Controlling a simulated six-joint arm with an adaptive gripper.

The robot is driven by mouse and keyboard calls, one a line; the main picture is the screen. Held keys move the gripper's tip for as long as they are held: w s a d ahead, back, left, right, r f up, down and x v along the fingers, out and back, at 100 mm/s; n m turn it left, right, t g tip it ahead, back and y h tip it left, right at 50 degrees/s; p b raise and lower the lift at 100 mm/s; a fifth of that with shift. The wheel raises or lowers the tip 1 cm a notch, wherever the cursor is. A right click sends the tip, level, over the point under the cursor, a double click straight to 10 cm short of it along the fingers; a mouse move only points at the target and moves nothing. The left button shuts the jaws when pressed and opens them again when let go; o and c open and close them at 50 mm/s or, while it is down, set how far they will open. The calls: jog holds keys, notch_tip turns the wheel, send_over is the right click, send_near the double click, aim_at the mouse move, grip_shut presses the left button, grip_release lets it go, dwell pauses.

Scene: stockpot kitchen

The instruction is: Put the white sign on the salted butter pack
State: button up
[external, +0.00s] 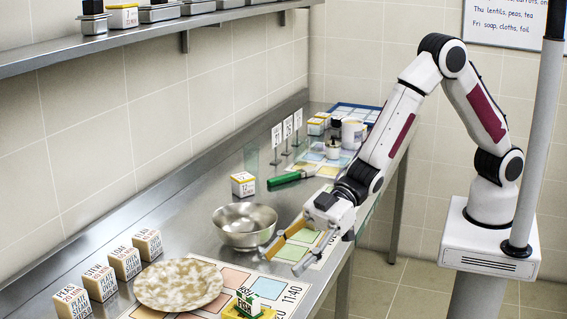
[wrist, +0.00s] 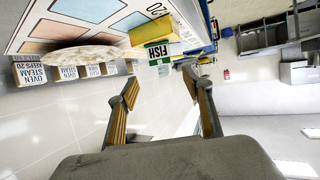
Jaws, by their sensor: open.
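A small white sign with green edges (external: 246,303), reading FISH in the wrist view (wrist: 158,51), stands at a yellow block (wrist: 158,29) on a board of coloured squares. Whether it rests on or beside the block I cannot tell. Three plain-post white signs (external: 288,128) stand farther back. I cannot read a salted butter label on any pack. My gripper (external: 283,261) is open and empty above the counter, to the right of the steel bowl. Its spread fingers (wrist: 160,82) also show in the wrist view, with the FISH sign beyond them.
A steel bowl (external: 245,226) and a mottled plate (external: 179,284) sit on the counter. Several labelled blocks (external: 125,263) line the wall side. A yellow-topped box (external: 243,184) and a green-handled tool (external: 287,180) lie behind the bowl. A shelf (external: 140,37) runs above.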

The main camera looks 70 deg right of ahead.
jog(key=w+d+r+m+t+h, duration=0.1)
jog(key=w+d+r+m+h, duration=0.15)
jog(key=d, duration=0.55)
jog(key=w+d+r+m+t+h, duration=0.1)
jog(key=w+d+r+t+h, duration=0.2)
jog(key=d, duration=0.5)
jog(key=w+d+r+m+h, duration=0.1)
jog(key=w+d+r+m, duration=0.15)
jog(key=d+r, duration=0.4)
jog(key=s+d+r+m+h, duration=0.1)
jog(key=s+d+h, duration=0.15)
jog(key=d, duration=0.75)
jog(key=s+d+r+m+h, duration=0.1)
jog(key=s+d+m, duration=0.15)
jog(key=d, duration=0.65)
jog(key=s+d+m+g+h, duration=0.1)
jog(key=s+d, duration=0.3)
jog(key=s, duration=0.3)
jog(key=s+d+f+m+g, duration=0.1)
jog(key=s+d, duration=0.3)
jog(key=s, duration=0.3)
jog(key=s+d+m+g+h, duration=0.1)
jog(key=s+d+m, duration=0.1)
jog(key=s+d, duration=0.3)
jog(key=s, duration=0.3)
jog(key=shift+f+g+h, duration=0.15)
jog(key=shift+g+h, duration=0.15)
jog(key=shift+g, duration=0.1)
